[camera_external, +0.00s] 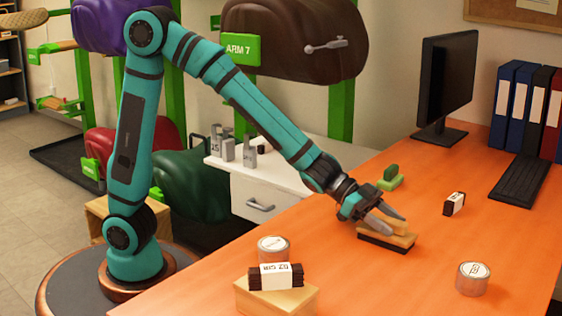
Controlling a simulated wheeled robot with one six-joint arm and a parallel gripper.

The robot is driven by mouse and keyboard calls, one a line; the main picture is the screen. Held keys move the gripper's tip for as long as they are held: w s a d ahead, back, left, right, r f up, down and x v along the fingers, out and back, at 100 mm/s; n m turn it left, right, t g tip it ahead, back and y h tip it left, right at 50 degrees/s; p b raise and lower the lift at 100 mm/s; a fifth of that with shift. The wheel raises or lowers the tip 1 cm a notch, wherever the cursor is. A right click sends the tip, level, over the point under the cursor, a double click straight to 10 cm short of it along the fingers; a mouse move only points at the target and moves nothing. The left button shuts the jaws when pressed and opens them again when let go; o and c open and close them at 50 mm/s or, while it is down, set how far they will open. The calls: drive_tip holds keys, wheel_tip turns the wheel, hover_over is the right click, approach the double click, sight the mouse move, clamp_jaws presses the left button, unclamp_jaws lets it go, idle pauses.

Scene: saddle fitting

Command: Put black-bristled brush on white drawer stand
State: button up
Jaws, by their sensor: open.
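The black-bristled brush (401,240) lies on the orange table with its wooden top up and its dark bristles down. My gripper (392,224) is open and low over the brush, with its fingers at the brush's raised wooden grip. I cannot tell whether the fingers touch it. The fingers hide part of the brush. The white drawer stand (285,185) is left of my gripper, beyond the table's edge, partly behind my arm. Its front has a drawer with a grey handle.
Several grey metal pieces (228,150) and a small dark item stand on the drawer stand. A green block (390,180), a dark labelled bar (454,204) and a tin (473,278) are around the brush. Another tin (273,249) and a wooden box (277,298) bearing a labelled bar stand at front.

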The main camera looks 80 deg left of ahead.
clamp_jaws()
wheel_tip(320, 180, up, 28)
idle(0.7)
